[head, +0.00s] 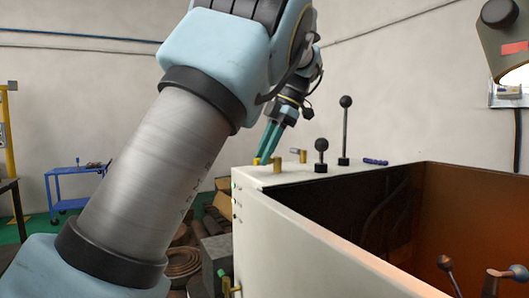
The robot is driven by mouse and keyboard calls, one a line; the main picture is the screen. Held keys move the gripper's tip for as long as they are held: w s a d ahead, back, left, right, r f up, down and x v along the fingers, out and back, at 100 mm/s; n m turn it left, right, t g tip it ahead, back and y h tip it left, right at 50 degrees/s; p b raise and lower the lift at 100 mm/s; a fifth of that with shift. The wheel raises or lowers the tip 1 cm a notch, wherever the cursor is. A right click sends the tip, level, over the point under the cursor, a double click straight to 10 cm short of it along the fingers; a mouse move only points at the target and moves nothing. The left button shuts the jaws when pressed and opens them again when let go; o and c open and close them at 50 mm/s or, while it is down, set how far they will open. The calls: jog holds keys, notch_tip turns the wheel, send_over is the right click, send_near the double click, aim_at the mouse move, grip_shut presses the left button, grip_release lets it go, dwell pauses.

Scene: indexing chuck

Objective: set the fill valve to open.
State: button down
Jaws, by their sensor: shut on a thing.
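My gripper (263,155) shows in the head view at the end of my arm, with teal fingers pointing down at the top of a cream machine cabinet (300,215). It is shut on a small brass valve handle (257,161) near the cabinet's left top corner. A brass post (278,165) stands just right of the fingertips, and another brass fitting (302,156) stands farther right. No label tells which one is the fill valve. The fingers partly hide the held part, so its angle is unclear.
Two black ball-knob levers (321,146) (344,125) rise right of the brass fittings. A dark open trough (470,190) fills the right front. A lamp (503,40) hangs at the upper right.

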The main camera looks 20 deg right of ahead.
jog(key=c, duration=0.8)
grip_release()
jog(key=shift+o, duration=0.2)
jog(key=p+v, duration=0.2)
jog(key=v, duration=0.9)
jog(key=shift+p, duration=0.4)
jog(key=shift+a+f, duration=0.1)
